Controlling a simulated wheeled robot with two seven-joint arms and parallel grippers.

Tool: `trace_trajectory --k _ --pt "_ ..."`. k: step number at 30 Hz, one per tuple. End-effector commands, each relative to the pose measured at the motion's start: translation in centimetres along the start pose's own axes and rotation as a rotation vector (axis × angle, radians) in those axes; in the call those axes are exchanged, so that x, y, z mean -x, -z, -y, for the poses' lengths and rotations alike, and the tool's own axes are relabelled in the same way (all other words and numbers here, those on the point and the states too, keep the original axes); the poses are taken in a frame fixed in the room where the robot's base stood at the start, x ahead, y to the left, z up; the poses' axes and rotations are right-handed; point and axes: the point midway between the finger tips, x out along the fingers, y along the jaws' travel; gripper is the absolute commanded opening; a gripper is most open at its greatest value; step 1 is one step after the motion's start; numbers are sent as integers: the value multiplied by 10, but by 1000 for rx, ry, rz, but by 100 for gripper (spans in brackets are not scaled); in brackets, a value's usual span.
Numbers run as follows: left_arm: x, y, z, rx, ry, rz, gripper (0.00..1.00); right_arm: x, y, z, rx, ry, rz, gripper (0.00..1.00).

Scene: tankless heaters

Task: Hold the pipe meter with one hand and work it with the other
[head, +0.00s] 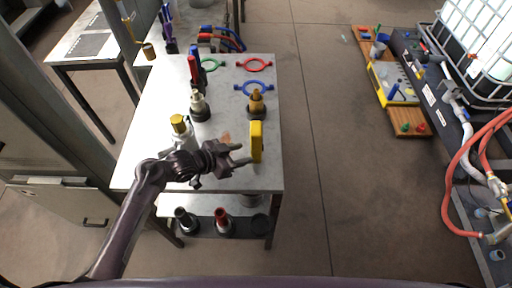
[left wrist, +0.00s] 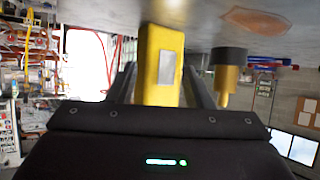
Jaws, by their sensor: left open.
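The yellow pipe meter (head: 256,142) stands upright near the right edge of the grey table. My left gripper (head: 243,154) reaches in from the left, its fingertips close beside the meter. In the left wrist view, which looks upside down, the yellow meter (left wrist: 160,65) with a grey plate on its face shows between the two dark fingers (left wrist: 160,88). The fingers are spread; whether either touches the meter I cannot tell. My right gripper is in neither view.
The table (head: 150,115) also holds a brown-topped fitting (head: 256,103), a pale fitting (head: 199,106), a yellow-capped bottle (head: 181,126) and coloured rings (head: 254,65). Black-based items (head: 222,221) stand on the lower shelf. Floor right of the table (head: 335,150) is clear.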

Motion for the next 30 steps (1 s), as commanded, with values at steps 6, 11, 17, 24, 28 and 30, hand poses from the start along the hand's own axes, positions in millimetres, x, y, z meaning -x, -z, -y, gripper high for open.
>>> trace_trajectory --k 6,11,17,24,28,30 --pt "-34 -3 0 -1 0 0 45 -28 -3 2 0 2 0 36" --pt "-50 -2 0 0 -1 0 45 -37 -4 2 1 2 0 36" --pt "-57 -1 0 1 1 1 45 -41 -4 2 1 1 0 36" --pt "-58 0 0 1 0 1 45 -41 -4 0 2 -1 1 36" --pt "-58 0 0 0 0 1 34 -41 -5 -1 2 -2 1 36" --pt "-58 0 0 0 0 1 25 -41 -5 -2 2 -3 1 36"
